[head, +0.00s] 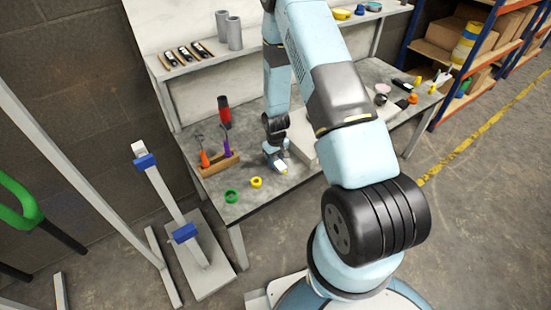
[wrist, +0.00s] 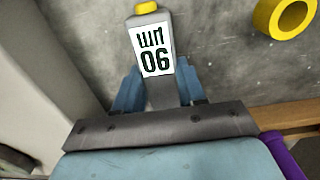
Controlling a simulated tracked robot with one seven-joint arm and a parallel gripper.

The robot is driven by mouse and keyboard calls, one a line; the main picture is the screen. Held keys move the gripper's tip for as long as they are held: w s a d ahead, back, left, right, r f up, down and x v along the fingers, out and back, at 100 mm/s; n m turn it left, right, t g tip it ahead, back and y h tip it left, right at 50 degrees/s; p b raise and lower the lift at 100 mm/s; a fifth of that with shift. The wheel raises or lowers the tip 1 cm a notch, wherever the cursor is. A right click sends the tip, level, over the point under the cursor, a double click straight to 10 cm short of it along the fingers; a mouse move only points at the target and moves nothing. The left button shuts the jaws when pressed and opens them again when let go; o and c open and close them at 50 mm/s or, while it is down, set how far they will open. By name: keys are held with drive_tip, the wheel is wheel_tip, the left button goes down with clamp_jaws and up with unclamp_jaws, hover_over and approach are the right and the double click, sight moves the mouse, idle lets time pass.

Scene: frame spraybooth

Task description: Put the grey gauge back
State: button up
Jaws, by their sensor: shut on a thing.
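My gripper (head: 275,152) is low over the grey workbench, between a wooden tool holder and a pale box. In the wrist view my gripper (wrist: 160,85) is shut on a grey gauge (wrist: 155,50), with a blue finger on each side. The gauge has a yellow end and a white label with dark characters.
The wooden holder (head: 219,165) bears orange- and purple-handled tools. A green ring (head: 231,196) and a yellow ring (head: 256,182) lie near the front edge. The pale box (head: 302,135) is close right of my gripper. A shelf (head: 215,57) with grey tubes runs behind.

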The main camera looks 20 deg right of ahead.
drive_tip(key=o, duration=1.2)
drive_tip(key=shift+o, duration=0.2)
drive_tip(key=s+d+r+m+t, duration=0.1)
drive_tip(key=s+r, duration=0.2)
drive_tip(key=r, duration=1.8)
drive_tip(key=s+r+m+t, duration=0.1)
drive_tip(key=s+r+t, duration=0.15)
drive_tip(key=r, duration=1.85)
drive_tip(key=s+r+t, duration=0.1)
drive_tip(key=s+r, duration=0.7)
drive_tip(key=s, duration=0.3)
drive_tip(key=s+r+m+t, duration=0.1)
drive_tip(key=s+r, duration=0.7)
drive_tip(key=s, duration=0.3)
drive_tip(key=shift+s, duration=0.15)
